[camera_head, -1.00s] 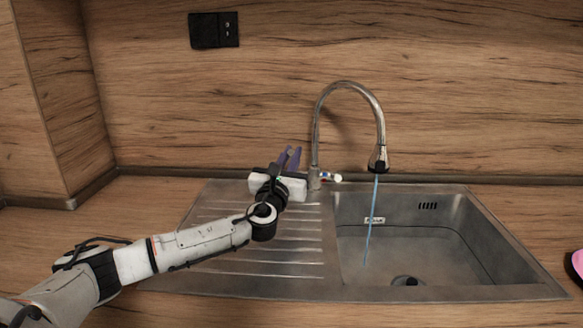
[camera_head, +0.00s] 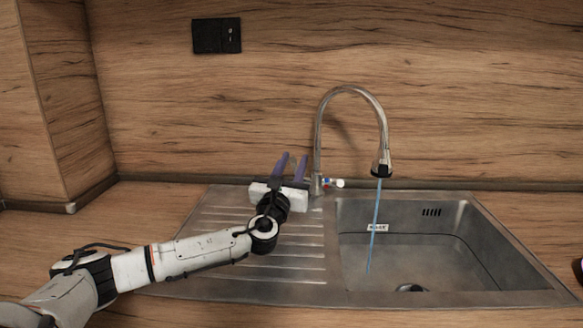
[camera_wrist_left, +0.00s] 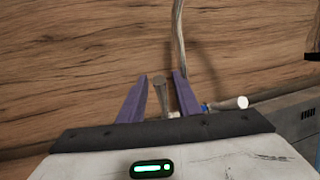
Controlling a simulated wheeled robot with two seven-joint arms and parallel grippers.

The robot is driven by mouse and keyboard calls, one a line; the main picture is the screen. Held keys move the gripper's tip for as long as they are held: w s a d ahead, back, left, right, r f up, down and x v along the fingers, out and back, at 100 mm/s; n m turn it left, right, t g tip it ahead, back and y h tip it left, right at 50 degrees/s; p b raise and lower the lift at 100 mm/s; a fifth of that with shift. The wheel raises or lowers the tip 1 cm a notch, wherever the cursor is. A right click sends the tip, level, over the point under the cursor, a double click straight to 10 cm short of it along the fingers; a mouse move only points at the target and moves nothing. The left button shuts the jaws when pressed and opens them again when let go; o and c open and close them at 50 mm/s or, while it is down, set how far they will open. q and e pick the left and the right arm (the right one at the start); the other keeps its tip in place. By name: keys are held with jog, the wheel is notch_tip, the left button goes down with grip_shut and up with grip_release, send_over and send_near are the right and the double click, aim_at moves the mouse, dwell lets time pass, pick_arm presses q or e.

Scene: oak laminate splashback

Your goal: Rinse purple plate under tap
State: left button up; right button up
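My left gripper (camera_head: 291,160) is open and empty, with purple fingers pointing up beside the base of the tap (camera_head: 351,88). In the left wrist view the tap lever (camera_wrist_left: 160,94) shows between the open fingers (camera_wrist_left: 163,76), apart from both. A thin blue stream of water (camera_head: 374,225) runs from the tap into the sink (camera_head: 450,245). At the far right edge of the head view is a sliver of a dark and pink thing (camera_head: 579,268); whether it is the purple plate cannot be told. My right gripper is not in view.
The ribbed drainboard (camera_head: 225,225) left of the basin is clear under my left arm. A wooden splashback (camera_head: 450,100) stands behind the tap. A black socket (camera_head: 217,36) is on it. A knob with red and blue marks (camera_wrist_left: 243,102) sits right of the fingers.

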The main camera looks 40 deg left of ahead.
pick_arm(q)
jog(key=v, duration=1)
jog(key=shift+s, duration=0.1)
